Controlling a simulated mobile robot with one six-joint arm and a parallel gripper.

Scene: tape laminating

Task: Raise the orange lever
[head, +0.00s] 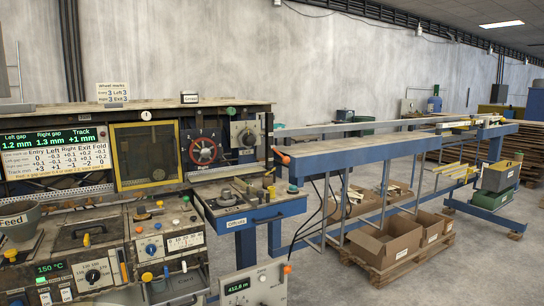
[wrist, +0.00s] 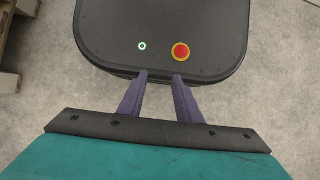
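An orange lever handle (head: 281,156) sticks out at the right end of the machine's control panel, beside the start of the blue-framed bench. It slants down to the right. My gripper does not show in the head view. In the wrist view my gripper (wrist: 161,75) points down over my own dark base, with its two purple-grey fingers apart and nothing between them. The lever does not show in the wrist view, so its distance from my gripper cannot be told.
Grey floor is open at the front right.

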